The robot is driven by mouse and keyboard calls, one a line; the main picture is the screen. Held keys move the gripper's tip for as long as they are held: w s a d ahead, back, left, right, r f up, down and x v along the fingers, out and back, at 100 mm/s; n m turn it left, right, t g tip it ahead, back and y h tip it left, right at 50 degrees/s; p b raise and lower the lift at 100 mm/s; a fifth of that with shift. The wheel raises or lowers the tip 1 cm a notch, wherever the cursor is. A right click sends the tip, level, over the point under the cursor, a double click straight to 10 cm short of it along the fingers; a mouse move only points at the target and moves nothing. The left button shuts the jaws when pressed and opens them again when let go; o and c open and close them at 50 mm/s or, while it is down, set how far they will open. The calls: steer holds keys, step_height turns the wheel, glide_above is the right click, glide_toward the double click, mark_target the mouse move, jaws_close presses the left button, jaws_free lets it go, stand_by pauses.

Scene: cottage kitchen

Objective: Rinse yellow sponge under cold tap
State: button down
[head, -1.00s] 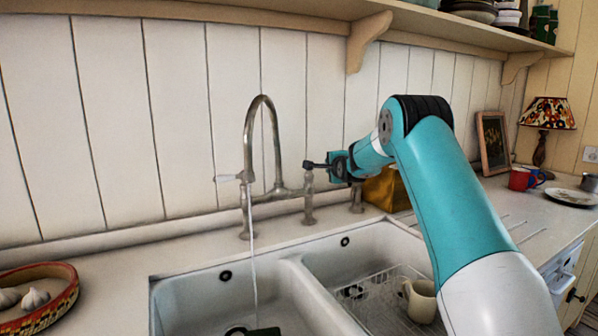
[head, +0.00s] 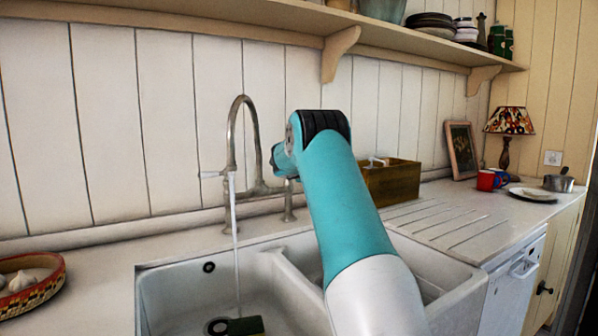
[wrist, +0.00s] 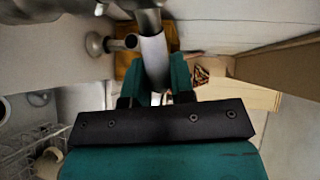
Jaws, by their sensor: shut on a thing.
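The bridge tap (head: 236,150) stands behind the white double sink (head: 200,258), and a stream of water (head: 236,235) falls from its spout into the left basin. A dark green, block-like thing with an olive side (head: 245,325), apparently the sponge, lies in that basin near the drain, close to where the water lands. A white lever (head: 209,174) sticks out on the tap's left side. In the wrist view my gripper (wrist: 155,88) is shut on a pale tap lever (wrist: 154,58) below a metal tap post. In the head view my arm hides the gripper and this lever.
A wooden box (head: 392,182) stands behind the grooved drainboard (head: 450,222). Red and blue mugs, a plate (head: 530,194) and a lamp (head: 508,125) are at the right. A patterned bowl with garlic (head: 35,285) is at the left. A shelf (head: 250,25) runs above.

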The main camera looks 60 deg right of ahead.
steer(key=shift+w, duration=0.1)
steer(key=c, duration=1)
jaws_free()
steer(key=shift+a, duration=0.1)
steer(key=b+v, duration=0.4)
steer(key=v, duration=1.3)
steer(key=shift+a+r, duration=0.1)
steer(key=shift+r, duration=0.05)
